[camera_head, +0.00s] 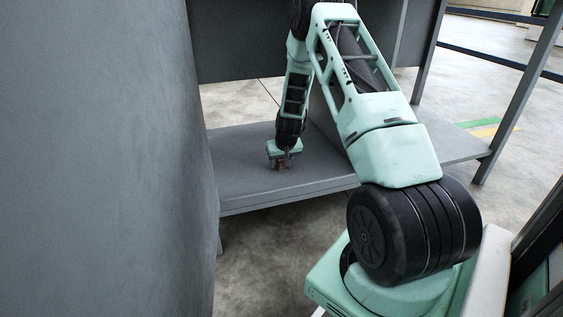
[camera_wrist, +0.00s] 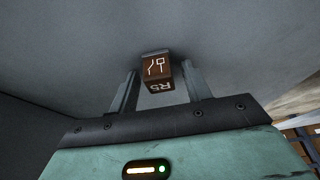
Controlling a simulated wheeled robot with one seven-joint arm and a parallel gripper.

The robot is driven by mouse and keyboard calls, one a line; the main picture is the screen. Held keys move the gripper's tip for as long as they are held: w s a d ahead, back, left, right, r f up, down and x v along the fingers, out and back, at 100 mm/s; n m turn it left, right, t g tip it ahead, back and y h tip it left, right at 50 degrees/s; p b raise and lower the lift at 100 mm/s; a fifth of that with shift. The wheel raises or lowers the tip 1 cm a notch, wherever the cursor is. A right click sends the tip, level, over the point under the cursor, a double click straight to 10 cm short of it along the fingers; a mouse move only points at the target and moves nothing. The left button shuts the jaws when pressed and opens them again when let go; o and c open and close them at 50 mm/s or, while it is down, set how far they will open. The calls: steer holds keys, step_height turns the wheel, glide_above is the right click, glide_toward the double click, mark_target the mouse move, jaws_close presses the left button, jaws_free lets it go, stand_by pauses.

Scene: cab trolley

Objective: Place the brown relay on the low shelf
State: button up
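The brown relay (camera_wrist: 157,70) shows a white symbol and the marking R5 in the wrist view. In the head view the relay (camera_head: 281,165) is small and dark, at the low shelf's surface under my gripper. The low shelf (camera_head: 240,180) is a flat grey board. My gripper (camera_head: 280,158) points down over the shelf. In the wrist view my gripper (camera_wrist: 160,72) has its fingers spread, one on each side of the relay, with a gap showing at each side. The relay appears to rest on the shelf; its contact edge is hard to see.
A large grey panel (camera_head: 95,150) fills the left of the head view. A dark upper panel (camera_head: 240,40) stands above the shelf, and a slanted post (camera_head: 520,90) stands at its right. The shelf is bare around the relay.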

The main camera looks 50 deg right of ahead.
steer(key=shift+r, duration=0.1)
steer(key=shift+r, duration=0.3)
steer(key=p+v, duration=0.6)
steer(key=v, duration=0.5)
steer(key=shift+r+p, duration=0.25)
steer(key=shift+p, duration=0.15)
steer(key=shift+s+a, duration=0.1)
